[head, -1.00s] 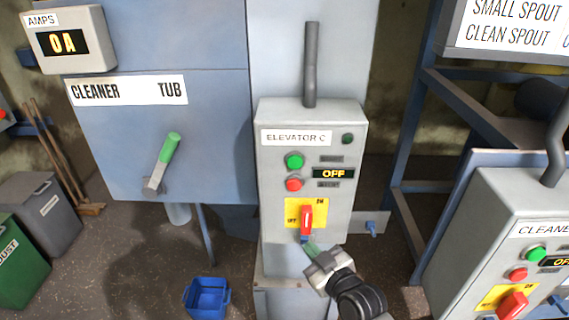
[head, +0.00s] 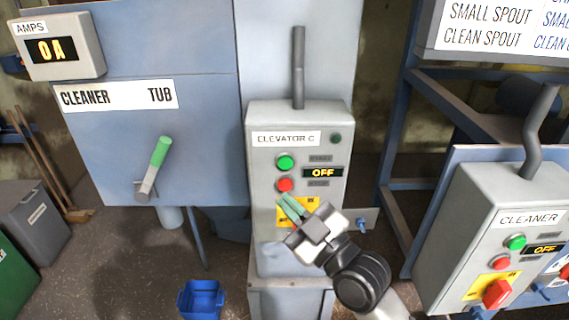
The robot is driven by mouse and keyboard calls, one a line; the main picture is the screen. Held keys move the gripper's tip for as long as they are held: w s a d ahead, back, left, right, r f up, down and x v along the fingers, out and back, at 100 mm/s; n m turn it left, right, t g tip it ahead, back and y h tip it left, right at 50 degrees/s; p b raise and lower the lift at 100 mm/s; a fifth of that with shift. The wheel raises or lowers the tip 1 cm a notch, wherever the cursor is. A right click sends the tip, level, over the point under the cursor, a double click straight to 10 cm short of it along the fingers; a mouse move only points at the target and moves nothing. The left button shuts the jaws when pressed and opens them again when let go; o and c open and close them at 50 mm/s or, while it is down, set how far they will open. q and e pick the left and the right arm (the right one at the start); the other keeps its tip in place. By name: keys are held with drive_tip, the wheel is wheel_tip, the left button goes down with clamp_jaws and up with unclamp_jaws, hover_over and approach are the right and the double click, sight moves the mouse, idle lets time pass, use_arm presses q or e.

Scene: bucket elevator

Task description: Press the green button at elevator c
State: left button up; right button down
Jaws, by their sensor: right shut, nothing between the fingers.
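The grey Elevator C box (head: 262,222) stands in the middle of the head view. Its green button (head: 285,162) is at the upper left of the panel, above a red button (head: 285,185). The display (head: 322,173) beside them reads OFF. My right gripper (head: 287,203) is shut and empty, with its green fingertips just below the red button, in front of the yellow switch plate (head: 312,203). The gripper hides the red switch on that plate. I cannot tell whether the fingertips touch the panel. My left gripper is not in view.
A similar Cleaner box (head: 470,215) with its own green button (head: 516,242) stands at the right. A green-handled lever (head: 160,152) sticks out from the Cleaner Tub panel (head: 100,150) at the left. A blue bucket (head: 201,299) is on the floor below.

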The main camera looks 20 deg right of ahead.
sight(285, 163)
drive_tip(key=shift+w, duration=0.15)
drive_tip(key=shift+w+d+b, duration=0.4)
drive_tip(key=shift+w, duration=0.95)
drive_tip(key=shift+w+d+b, duration=0.45)
drive_tip(key=shift+w, duration=0.95)
drive_tip(key=shift+w+d+b, duration=0.4)
drive_tip(key=shift+w, duration=0.95)
drive_tip(key=shift+w, duration=0.1)
drive_tip(key=shift+w+d, duration=0.1)
drive_tip(key=shift+w, duration=0.25)
drive_tip(key=shift+w+d+b, duration=0.15)
drive_tip(key=shift+w+b, duration=0.15)
drive_tip(key=shift+w, duration=0.1)
drive_tip(key=shift+s, duration=0.1)
drive_tip(key=shift+s+a+p, duration=0.25)
drive_tip(key=shift+s+p, duration=0.2)
drive_tip(key=shift+s, duration=0.3)
